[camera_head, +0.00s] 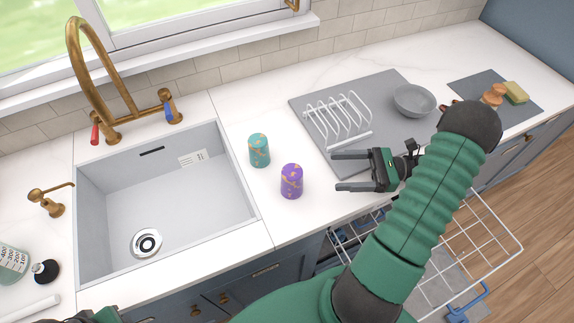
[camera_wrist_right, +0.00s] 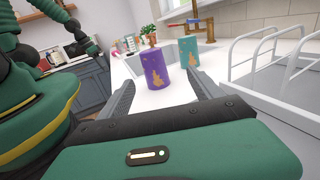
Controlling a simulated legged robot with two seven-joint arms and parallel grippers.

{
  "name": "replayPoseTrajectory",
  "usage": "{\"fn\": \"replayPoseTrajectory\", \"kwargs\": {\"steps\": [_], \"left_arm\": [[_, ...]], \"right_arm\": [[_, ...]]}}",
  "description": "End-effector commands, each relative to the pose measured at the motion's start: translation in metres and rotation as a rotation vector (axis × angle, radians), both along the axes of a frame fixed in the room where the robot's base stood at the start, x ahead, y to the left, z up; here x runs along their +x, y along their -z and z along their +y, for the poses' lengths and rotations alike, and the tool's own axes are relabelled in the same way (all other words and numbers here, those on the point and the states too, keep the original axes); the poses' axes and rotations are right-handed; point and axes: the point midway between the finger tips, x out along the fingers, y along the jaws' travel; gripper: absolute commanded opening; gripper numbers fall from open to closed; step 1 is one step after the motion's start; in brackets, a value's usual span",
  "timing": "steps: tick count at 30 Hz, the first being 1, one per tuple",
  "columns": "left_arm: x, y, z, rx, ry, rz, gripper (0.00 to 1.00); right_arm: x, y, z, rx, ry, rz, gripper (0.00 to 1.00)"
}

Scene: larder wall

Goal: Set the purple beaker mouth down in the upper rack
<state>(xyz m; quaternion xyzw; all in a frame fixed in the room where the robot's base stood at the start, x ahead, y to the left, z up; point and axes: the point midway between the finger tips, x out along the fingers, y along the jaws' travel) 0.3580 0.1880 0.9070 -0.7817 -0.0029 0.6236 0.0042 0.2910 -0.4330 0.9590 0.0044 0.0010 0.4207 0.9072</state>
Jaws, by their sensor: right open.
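The purple beaker (camera_head: 291,181), with orange patches, stands on the white counter right of the sink. It also shows in the right wrist view (camera_wrist_right: 156,68), ahead between the fingers. I cannot tell which way its mouth faces. My right gripper (camera_head: 337,171) is open and empty, its fingers pointing left toward the beaker with a gap between. The white wire rack (camera_head: 497,217) is pulled out below the counter front; my right arm hides much of it. Only a dark green part of my left arm shows at the bottom left edge; its fingers are hidden.
A teal beaker (camera_head: 259,150) stands just behind and left of the purple one. A grey mat (camera_head: 382,88) holds a white plate rack (camera_head: 337,116) and a grey bowl (camera_head: 414,100). The sink (camera_head: 185,205) lies left. A blue handle (camera_head: 470,303) shows low beside the wire rack.

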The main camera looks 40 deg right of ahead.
Motion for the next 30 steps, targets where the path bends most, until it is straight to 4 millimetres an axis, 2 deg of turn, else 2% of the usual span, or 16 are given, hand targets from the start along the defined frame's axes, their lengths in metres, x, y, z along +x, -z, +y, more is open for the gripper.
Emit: {"fn": "replayPoseTrajectory", "kwargs": {"steps": [6, 12, 17, 24, 30], "left_arm": [[0.000, -0.005, 0.000, 0.000, -0.001, 0.001, 0.36], [0.000, -0.007, 0.000, 0.000, -0.001, 0.001, 0.36], [0.000, -0.008, 0.000, 0.000, -0.001, 0.000, 0.36], [0.000, -0.011, 0.000, 0.000, 0.000, 0.000, 0.36], [0.000, -0.011, 0.000, 0.000, -0.001, 0.000, 0.36]], "right_arm": [[0.034, -0.002, 0.041, 0.003, -0.006, 0.002, 0.75], [0.065, 0.001, 0.072, 0.005, -0.004, 0.002, 0.75], [0.074, 0.001, 0.085, 0.003, -0.003, 0.002, 0.75], [0.096, -0.002, 0.122, 0.003, -0.004, 0.002, 0.75], [0.101, -0.001, 0.126, 0.001, -0.002, 0.002, 0.75]]}}
